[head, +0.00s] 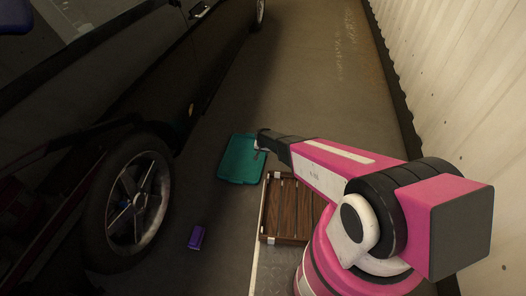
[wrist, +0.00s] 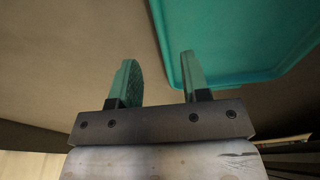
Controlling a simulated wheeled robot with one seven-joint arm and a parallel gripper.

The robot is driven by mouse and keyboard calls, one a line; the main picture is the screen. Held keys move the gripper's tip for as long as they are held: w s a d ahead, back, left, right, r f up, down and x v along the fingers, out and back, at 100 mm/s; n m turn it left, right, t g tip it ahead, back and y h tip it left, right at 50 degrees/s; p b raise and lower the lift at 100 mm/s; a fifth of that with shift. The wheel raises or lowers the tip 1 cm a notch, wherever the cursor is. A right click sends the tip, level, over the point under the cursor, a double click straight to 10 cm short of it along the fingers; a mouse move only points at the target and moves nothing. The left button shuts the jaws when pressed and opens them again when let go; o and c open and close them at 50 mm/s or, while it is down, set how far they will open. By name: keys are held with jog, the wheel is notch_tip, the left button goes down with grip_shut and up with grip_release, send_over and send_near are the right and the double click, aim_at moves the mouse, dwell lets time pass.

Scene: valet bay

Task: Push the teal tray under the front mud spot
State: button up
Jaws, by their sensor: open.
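The teal tray (head: 238,162) lies flat on the floor beside the black car, near the front-right of its wheel in the head view. In the wrist view the tray (wrist: 235,40) fills the upper right, with its rim at the right finger. My gripper (head: 258,149) is at the tray's right edge. In the wrist view my gripper (wrist: 158,62) has its two fingers apart with nothing between them. The right finger overlaps the tray's rim in the picture; I cannot tell whether they touch. A small orange-brown patch (head: 191,109) shows on the car's side; I cannot tell whether it is mud.
The black car (head: 185,65) with its wheel (head: 139,198) stands at left. A purple block (head: 197,237) lies on the floor by the wheel. A slatted wooden crate (head: 285,212) stands just below the tray. A corrugated wall (head: 455,70) bounds the right. The floor beyond is clear.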

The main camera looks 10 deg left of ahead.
aim_at(264, 159)
jog(key=f, duration=0.2)
jog(key=w+f, duration=0.1)
jog(key=f, duration=0.5)
jog(key=shift+w+d+f, duration=0.1)
jog(key=shift+w+f, duration=0.05)
jog(key=shift+f, duration=0.1)
grip_shut()
dwell(1.0)
